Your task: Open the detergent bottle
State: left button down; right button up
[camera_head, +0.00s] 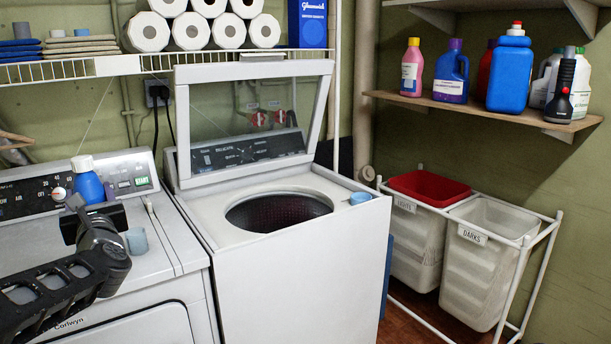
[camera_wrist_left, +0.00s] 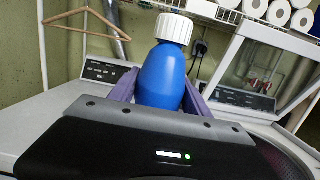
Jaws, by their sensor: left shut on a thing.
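The detergent bottle (camera_head: 88,186) is blue with a white cap (camera_head: 82,163). It stands about upright over the top of the left machine, and the cap is on it. In the left wrist view the blue bottle (camera_wrist_left: 162,78) and its ribbed white cap (camera_wrist_left: 174,28) show large, between the purple fingers of my left gripper (camera_wrist_left: 158,98). My left gripper (camera_head: 92,205) is shut on the bottle's body, below the cap. The gripper hides the bottle's lower part, so I cannot tell whether it touches the machine. My right gripper is not in view.
The washer (camera_head: 300,270) beside it has its lid (camera_head: 255,100) raised and its drum open. A small blue cup (camera_head: 137,241) stands near my gripper, another (camera_head: 360,198) on the washer's corner. Bottles fill a wall shelf (camera_head: 480,108); laundry bins (camera_head: 480,265) stand at right.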

pick_arm(q)
jog(key=shift+w+d+r, duration=0.1)
jog(key=shift+d+r, duration=0.4)
jog(key=shift+d, duration=0.05)
jog(key=w+d+f+m+t+h+p, duration=0.1)
jog(key=w+d+f+m+t+h, duration=0.2)
jog(key=d+f, duration=0.6)
jog(key=w+d+f+m+h, duration=0.2)
jog(key=d+f+h, duration=0.3)
jog(key=d+f, duration=0.35)
jog(key=s+d+f+m+t+h+p, duration=0.1)
jog(key=s+d+f+m+h, duration=0.1)
jog(key=s+d+f+h, duration=0.3)
jog(key=s+d+f+m+h+p, duration=0.1)
jog(key=d+f, duration=0.3)
jog(key=d, duration=0.3)
jog(key=shift+y, duration=0.9)
jog(key=s+a+f, duration=0.1)
jog(key=s+a+f+p, duration=0.1)
jog(key=f, duration=0.1)
jog(key=shift+a, duration=0.35)
jog(key=shift+w, duration=0.1)
